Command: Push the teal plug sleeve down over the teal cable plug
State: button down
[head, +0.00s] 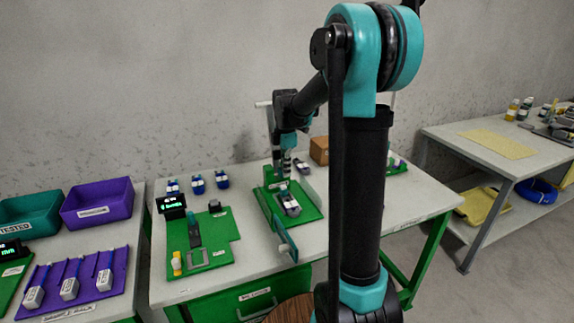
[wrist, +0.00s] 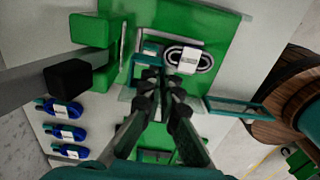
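My gripper (head: 287,172) reaches down over the green fixture plate (head: 310,213) on the middle table. In the wrist view its two dark fingers (wrist: 161,78) point at the fixture, with their tips close together beside a small teal part (wrist: 150,52). I cannot tell whether the tips hold anything. A coiled cable with a white label (wrist: 188,60) lies on the plate just right of the fingertips; it also shows in the head view (head: 289,203). The teal plug and its sleeve are too small and too covered by the fingers to tell apart.
A teal frame (wrist: 240,108) sticks out from the fixture's side. Several blue labelled coils (head: 198,184) lie at the back left. A second green fixture (head: 205,240) and a small display (head: 171,203) stand left. A brown box (head: 319,150) is behind.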

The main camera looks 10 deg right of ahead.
jog(key=shift+a+f, duration=0.2)
jog(key=shift+f, duration=1.9)
jog(key=shift+f, duration=0.7)
jog(key=c, duration=2.3)
grip_release()
jog(key=o, duration=0.7)
jog(key=shift+c, duration=0.2)
jog(key=shift+r, duration=0.15)
jog(key=shift+r, duration=3.9)
